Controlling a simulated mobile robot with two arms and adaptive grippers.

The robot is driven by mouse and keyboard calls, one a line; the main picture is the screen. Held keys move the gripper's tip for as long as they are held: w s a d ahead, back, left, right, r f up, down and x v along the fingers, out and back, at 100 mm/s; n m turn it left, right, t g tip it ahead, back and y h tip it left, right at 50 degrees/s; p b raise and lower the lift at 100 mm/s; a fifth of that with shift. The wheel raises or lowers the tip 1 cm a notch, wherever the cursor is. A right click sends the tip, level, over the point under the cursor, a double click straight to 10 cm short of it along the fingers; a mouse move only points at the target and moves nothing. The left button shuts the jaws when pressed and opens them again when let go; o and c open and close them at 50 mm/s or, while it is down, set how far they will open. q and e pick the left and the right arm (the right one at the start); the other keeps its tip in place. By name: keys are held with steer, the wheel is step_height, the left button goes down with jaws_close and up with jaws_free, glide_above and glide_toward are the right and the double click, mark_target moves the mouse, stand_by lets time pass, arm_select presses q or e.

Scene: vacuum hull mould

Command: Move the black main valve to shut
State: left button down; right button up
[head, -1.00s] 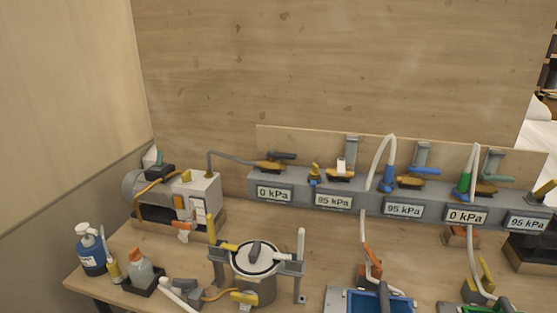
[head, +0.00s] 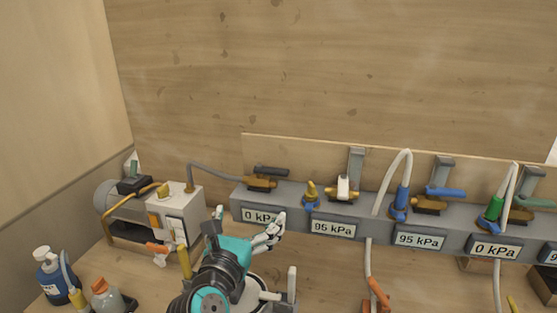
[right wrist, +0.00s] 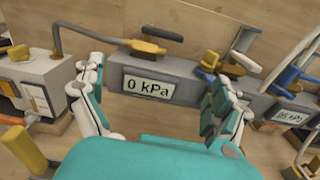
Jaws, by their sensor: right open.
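The black main valve, a brass body with a dark flat handle (head: 271,171), sits on top of the left end of the grey manifold (head: 345,207). The handle points right, roughly along the manifold. In the right wrist view the handle (right wrist: 163,33) shows above the 0 kPa display (right wrist: 148,88), with the brass body (right wrist: 145,47) below it. My right gripper (head: 248,219) is open and empty, in front of and below the valve, apart from it. In the right wrist view its fingers (right wrist: 161,75) stand wide on both sides of the display. My left gripper is out of view.
The pump (head: 150,215) stands left, joined to the valve by a grey hose (head: 208,170). Bottles (head: 55,277) stand at lower left.

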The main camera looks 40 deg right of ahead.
steer(key=p, duration=0.1)
glide_toward(270, 173)
steer(key=shift+n+h, duration=0.3)
steer(key=x, duration=0.4)
steer(key=shift+w+d+f+p, duration=0.1)
steer(key=shift+w+f+p, duration=0.1)
steer(key=shift+p, duration=0.2)
steer(key=x, duration=0.5)
steer(key=shift+w+d+p, duration=0.25)
steer(key=shift+p, duration=0.15)
steer(key=shift+w+d, duration=0.35)
steer(key=shift+d, duration=0.05)
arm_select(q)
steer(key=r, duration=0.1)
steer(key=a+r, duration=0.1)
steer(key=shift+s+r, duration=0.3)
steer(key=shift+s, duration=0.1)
arm_select(e)
steer(key=c, duration=1.5)
